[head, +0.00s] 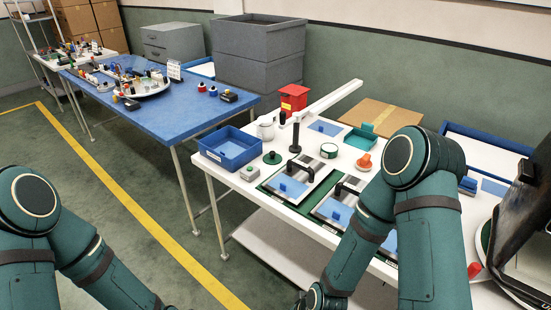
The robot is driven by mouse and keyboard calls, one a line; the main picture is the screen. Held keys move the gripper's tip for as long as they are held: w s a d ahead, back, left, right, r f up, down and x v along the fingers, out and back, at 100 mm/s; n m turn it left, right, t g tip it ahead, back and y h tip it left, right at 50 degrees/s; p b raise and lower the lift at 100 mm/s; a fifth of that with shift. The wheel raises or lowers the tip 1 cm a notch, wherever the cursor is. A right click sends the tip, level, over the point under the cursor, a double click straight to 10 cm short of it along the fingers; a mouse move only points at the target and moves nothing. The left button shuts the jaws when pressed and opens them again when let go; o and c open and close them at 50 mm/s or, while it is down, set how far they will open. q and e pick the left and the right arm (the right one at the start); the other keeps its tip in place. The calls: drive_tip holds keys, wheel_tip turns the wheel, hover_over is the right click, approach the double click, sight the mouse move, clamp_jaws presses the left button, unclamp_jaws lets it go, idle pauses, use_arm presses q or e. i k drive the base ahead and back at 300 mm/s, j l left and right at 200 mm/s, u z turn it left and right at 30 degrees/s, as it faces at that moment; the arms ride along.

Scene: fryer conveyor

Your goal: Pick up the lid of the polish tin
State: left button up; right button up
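Two small round items on the white table might be the polish tin or its lid, and I cannot tell which from this view. One is a low green round tin with a pale top (329,150), near the middle of the table. The other is a dark green disc with a small knob (272,158), further left beside the blue tray. Both rest on the table with nothing holding them.
The white table (240,183) also carries a blue tray (232,160), a black upright handle (295,137), flat panels with blue pads (292,187), a red box (293,98) and a teal tray (361,141). A blue table (150,118) stands behind left. My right arm covers part of the white table.

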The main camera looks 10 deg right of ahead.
sight(273, 157)
drive_tip(key=i+j+z, duration=0.2)
drive_tip(key=i+j, duration=0.4)
drive_tip(key=i+j+z, duration=0.25)
drive_tip(key=i+j, duration=0.3)
drive_tip(key=j, duration=0.15)
